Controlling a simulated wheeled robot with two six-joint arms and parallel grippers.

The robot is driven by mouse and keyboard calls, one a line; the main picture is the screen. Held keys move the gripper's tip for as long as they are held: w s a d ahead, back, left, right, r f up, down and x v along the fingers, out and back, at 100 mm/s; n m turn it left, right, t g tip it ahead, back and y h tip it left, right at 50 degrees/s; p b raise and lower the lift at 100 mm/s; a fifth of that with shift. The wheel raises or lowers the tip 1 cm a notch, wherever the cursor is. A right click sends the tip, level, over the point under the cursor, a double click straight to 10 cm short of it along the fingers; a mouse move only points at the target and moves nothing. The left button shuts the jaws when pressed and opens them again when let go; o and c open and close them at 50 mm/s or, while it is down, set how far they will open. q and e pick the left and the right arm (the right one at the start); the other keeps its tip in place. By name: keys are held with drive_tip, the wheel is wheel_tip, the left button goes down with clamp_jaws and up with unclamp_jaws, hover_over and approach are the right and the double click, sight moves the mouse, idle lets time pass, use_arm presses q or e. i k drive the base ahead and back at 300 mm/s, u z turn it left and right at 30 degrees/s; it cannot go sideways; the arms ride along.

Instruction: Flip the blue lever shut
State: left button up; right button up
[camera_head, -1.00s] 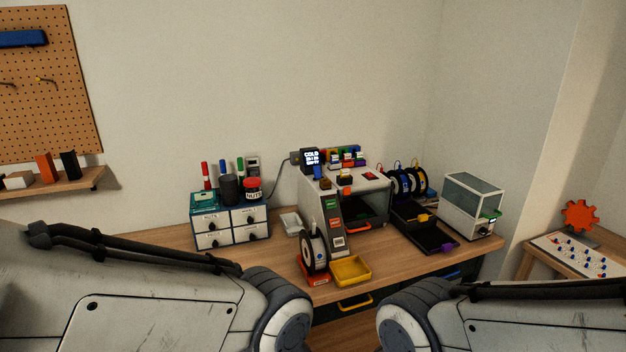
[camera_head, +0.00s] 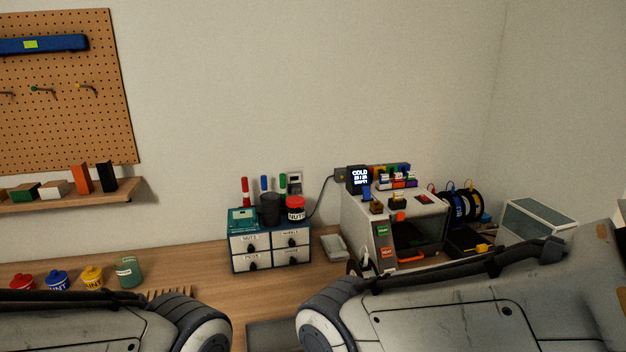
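A small blue lever-like piece (camera_head: 367,193) stands up on the top left edge of the printer (camera_head: 385,220), just below a black display. It is too small to tell exactly how it is tilted. The printer is at the right of the bench, its lower front hidden behind my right arm. My two arms cross the bottom of the view. Neither gripper shows, so I cannot see their fingers.
A small drawer cabinet (camera_head: 270,246) with a cup and markers stands left of the printer. Paint pots (camera_head: 92,278) sit at the bench's left. A wall shelf (camera_head: 66,197) and pegboard are upper left. The bench (camera_head: 190,263) is clear between pots and cabinet.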

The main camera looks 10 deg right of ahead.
sight(366, 193)
drive_tip(key=u, duration=0.2)
drive_tip(key=i, duration=0.7)
drive_tip(key=z, duration=0.5)
drive_tip(key=i, duration=0.8)
drive_tip(key=z, duration=0.55)
drive_tip(key=k, duration=0.5)
drive_tip(key=u, duration=2.4)
drive_tip(key=k, duration=0.9)
drive_tip(key=z, duration=0.15)
